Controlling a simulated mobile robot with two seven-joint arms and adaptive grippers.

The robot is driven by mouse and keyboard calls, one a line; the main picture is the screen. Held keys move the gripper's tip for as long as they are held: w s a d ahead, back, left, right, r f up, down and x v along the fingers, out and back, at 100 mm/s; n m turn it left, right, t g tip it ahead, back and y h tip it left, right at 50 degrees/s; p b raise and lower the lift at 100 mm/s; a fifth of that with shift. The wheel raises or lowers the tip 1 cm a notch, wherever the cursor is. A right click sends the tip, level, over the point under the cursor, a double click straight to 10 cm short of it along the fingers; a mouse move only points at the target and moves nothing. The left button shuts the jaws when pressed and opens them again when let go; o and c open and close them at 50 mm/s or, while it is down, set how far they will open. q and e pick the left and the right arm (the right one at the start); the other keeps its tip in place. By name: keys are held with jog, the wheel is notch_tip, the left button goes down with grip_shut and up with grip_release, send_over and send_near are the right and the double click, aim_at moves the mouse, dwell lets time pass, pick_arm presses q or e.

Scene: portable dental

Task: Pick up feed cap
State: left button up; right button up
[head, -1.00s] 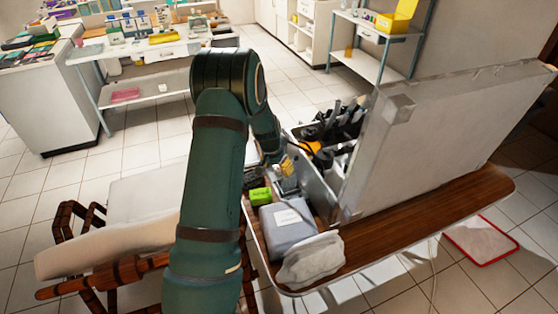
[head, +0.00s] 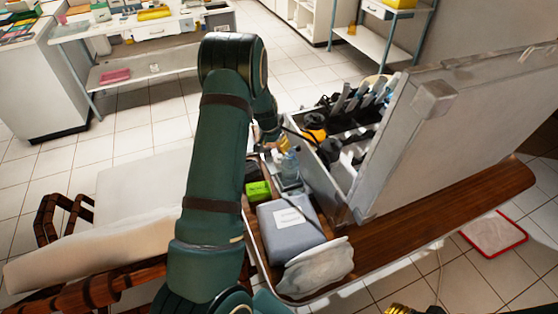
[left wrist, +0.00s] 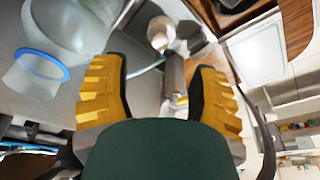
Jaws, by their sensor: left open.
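My left gripper (head: 284,143) is at the near side of the open dental case, above a translucent bottle (head: 289,168). Its yellow fingers are apart in the left wrist view (left wrist: 158,95), with nothing clearly held between them. A small pale rounded piece (left wrist: 161,36) lies beyond the gap between the fingertips; I cannot tell whether it is the feed cap. A clear vessel with a blue ring (left wrist: 42,67) is left of the fingers. In the head view the arm partly hides this area. A yellow and black part of my right gripper (head: 398,309) shows at the bottom edge.
The open grey case (head: 460,135) stands on a wooden tabletop (head: 400,240), its lid beside my gripper's right. Black handpieces (head: 350,105) fill its rack. A green box (head: 258,191), a grey box (head: 290,228) and a white bag (head: 318,268) lie in front. A padded chair (head: 130,200) is left.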

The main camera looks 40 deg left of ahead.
aim_at(278, 156)
pick_arm(q)
jog(key=b+x, duration=0.1)
jog(key=x, duration=0.8)
jog(key=shift+f, duration=0.25)
jog(key=c, duration=0.8)
